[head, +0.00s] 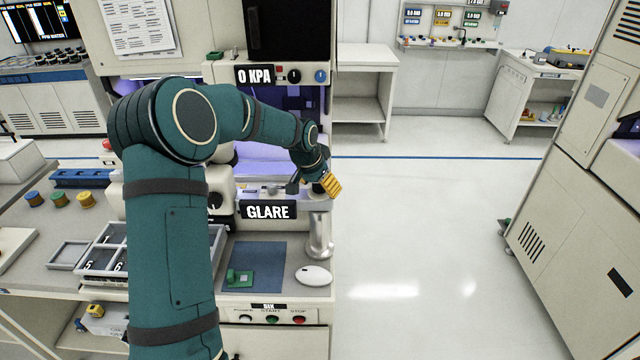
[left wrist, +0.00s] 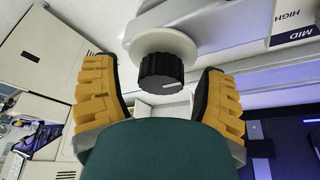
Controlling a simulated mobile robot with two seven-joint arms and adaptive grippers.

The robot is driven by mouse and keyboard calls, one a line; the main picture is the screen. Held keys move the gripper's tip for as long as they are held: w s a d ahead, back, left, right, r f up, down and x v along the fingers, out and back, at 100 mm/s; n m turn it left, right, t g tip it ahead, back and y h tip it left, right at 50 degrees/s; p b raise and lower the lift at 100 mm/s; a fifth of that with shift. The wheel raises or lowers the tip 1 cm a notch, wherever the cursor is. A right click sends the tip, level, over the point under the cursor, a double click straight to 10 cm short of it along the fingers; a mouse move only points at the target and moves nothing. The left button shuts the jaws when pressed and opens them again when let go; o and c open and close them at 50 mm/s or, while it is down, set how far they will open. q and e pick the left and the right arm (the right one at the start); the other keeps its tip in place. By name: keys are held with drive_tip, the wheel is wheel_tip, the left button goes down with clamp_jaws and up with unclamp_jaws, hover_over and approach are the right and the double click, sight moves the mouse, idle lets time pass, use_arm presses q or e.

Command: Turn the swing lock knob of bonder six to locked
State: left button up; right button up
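A black ribbed knob (left wrist: 160,74) with a white pointer line sits on a round pale base in the left wrist view. No lock marking is readable beside it. My left gripper (left wrist: 155,85) is open, with one yellow finger on each side of the knob and a visible gap on both sides. In the head view my left gripper (head: 332,184) is at the right edge of the bonder (head: 220,215), just above and right of the GLARE sign (head: 268,210). My right gripper is not in view.
A plate marked HIGH and MID (left wrist: 292,22) is near the knob. Below the gripper stand a metal cylinder (head: 319,235), a white mouse (head: 313,276) and a blue mat (head: 262,262). The floor (head: 420,230) to the right is clear up to another cabinet (head: 590,150).

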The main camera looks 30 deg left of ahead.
use_arm(q)
drive_tip(key=shift+r, duration=0.1)
drive_tip(key=shift+s+r, duration=0.1)
drive_tip(key=shift+r, duration=0.4)
drive_tip(key=v, duration=1.1)
drive_tip(key=shift+s+f, duration=0.1)
